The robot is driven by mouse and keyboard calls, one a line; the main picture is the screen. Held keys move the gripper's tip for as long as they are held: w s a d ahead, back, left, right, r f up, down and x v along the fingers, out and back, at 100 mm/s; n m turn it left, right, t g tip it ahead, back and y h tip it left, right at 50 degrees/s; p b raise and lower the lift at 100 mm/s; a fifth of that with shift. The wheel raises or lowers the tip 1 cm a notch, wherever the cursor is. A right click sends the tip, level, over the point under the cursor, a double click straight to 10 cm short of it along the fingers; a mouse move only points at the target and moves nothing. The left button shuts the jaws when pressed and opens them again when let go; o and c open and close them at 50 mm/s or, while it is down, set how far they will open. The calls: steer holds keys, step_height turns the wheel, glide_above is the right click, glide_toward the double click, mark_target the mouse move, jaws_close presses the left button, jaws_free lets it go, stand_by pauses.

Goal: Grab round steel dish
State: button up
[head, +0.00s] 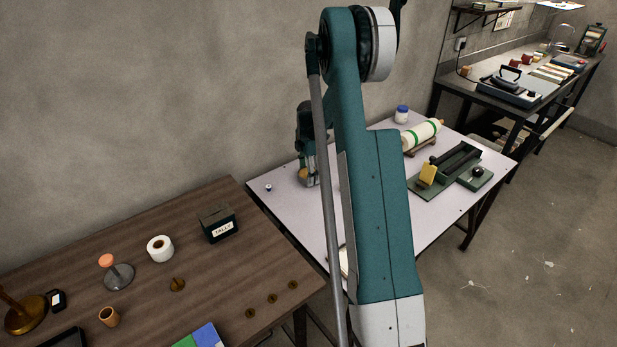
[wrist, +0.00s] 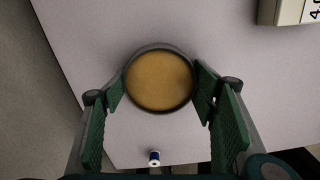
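A round dish (wrist: 160,80) with a thin grey metal rim and a golden-brown inside is in the upper middle of the wrist view. It rests on the pale table. My gripper (wrist: 160,90) has its green ribbed fingers spread wide, one on each side of the dish's near half. The fingertips come close to the rim; I cannot tell whether they touch it. In the head view my gripper (head: 307,168) is low over the pale table's back left part. A small yellowish part of the dish (head: 303,175) shows beside it, and the rest is hidden.
A small blue-and-white item (wrist: 154,157) lies on the pale table (head: 290,206) near the dish. A striped roll (head: 422,134), a blue-lidded jar (head: 401,114) and a green fixture (head: 453,171) stand to the right. A brown table (head: 140,225) with several items is at left.

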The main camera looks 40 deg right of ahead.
steer(key=shift+r, duration=0.1)
steer(key=shift+r+p, duration=1.2)
steer(key=shift+r, duration=3.7)
